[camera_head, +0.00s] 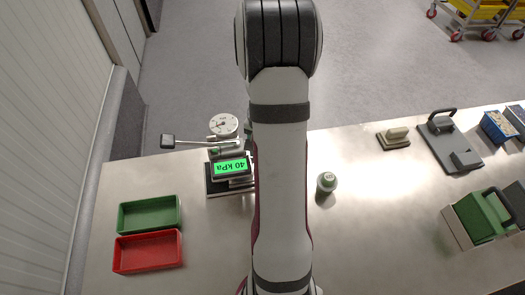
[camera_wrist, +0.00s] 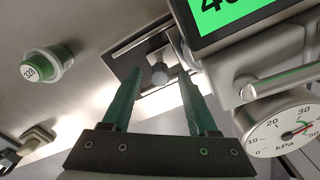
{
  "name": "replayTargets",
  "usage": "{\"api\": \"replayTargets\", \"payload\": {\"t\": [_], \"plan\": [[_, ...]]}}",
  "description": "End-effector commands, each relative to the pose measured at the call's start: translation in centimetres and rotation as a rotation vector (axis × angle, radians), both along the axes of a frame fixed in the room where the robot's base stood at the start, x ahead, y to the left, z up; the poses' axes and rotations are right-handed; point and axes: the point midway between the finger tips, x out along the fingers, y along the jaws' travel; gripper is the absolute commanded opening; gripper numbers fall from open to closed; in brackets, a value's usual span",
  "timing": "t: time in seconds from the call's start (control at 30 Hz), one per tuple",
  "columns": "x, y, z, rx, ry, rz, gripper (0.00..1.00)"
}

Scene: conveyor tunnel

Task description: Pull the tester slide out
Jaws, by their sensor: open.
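The tester (camera_head: 230,166) stands at the back left of the bench, its green display reading 40 kPa. Its round dial gauge (camera_wrist: 285,130) is at the right in the wrist view. My arm hides the tester's right side in the head view. In the wrist view a grey round knob (camera_wrist: 160,74) shows at a dark-edged plate beside the tester, apparently the slide. My gripper (camera_wrist: 160,78) is open and empty, its green fingers pointing toward the plate with the knob between their tips in the picture. I cannot tell whether they touch it. My gripper is hidden in the head view.
A grey-green capped container (camera_head: 327,182) stands right of my arm, also at the left in the wrist view (camera_wrist: 47,65). A lever (camera_head: 190,142) sticks out left from the tester. Green (camera_head: 150,214) and red (camera_head: 148,252) trays lie front left. Several tools stand at the right.

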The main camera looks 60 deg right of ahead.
Motion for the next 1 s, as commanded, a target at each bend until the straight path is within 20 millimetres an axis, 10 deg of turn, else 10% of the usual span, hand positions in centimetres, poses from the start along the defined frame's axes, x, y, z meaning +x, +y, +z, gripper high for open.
{"api": "replayTargets", "payload": {"t": [0.27, 0.6, 1.0], "plan": [[0.0, 0.02, -0.23, 0.0, 0.0, -0.001, 0.59], [0.0, 0.01, -0.2, 0.0, 0.0, 0.0, 0.02], [0.0, 0.01, -0.18, 0.0, 0.0, -0.001, 0.0]]}}
